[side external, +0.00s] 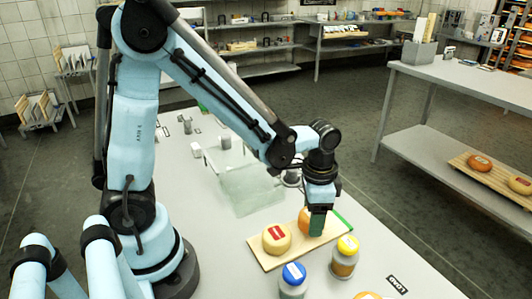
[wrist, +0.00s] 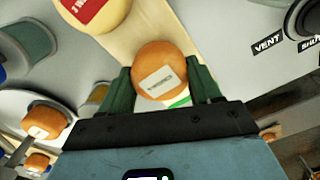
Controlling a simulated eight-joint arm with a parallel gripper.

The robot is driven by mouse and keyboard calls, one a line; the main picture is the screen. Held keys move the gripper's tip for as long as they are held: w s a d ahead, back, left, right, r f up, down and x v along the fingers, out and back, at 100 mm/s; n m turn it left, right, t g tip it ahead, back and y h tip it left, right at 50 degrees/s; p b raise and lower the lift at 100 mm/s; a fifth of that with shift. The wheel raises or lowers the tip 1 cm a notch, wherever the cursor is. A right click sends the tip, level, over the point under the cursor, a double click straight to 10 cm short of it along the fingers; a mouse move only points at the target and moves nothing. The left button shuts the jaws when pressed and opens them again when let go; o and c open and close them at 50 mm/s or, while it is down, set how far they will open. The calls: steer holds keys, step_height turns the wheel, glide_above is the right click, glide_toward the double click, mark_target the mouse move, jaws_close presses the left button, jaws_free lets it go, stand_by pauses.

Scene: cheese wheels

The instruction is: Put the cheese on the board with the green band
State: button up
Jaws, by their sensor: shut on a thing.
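A wooden board (side external: 262,260) with a green band (side external: 343,219) at its right end lies on the grey table. My gripper (side external: 316,225) is over the board near the band, its green fingers shut on an orange cheese (side external: 304,214). In the wrist view the orange cheese (wrist: 158,62), with a pale label, sits between the fingers (wrist: 161,76); part of the green band (wrist: 180,101) shows just below it. I cannot tell whether the cheese touches the board. A yellow cheese with a red label (side external: 276,240) rests on the same board, to the left, apart from the held one.
Another orange cheese (wrist: 45,120) shows at left in the wrist view.

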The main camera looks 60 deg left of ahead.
steer(key=shift+f, duration=0.4)
steer(key=shift+f, duration=0.15)
steer(key=o, duration=1.1)
step_height(320, 180, up, 12)
steer(key=s+a+n+t, duration=0.1)
steer(key=t, duration=0.1)
steer(key=s+a+n+t, duration=0.1)
steer(key=s+n+t, duration=0.1)
steer(key=s+a+n+t, duration=0.1)
steer(key=a+n+t, duration=0.1)
steer(key=t, duration=0.1)
steer(key=shift+s, duration=0.15)
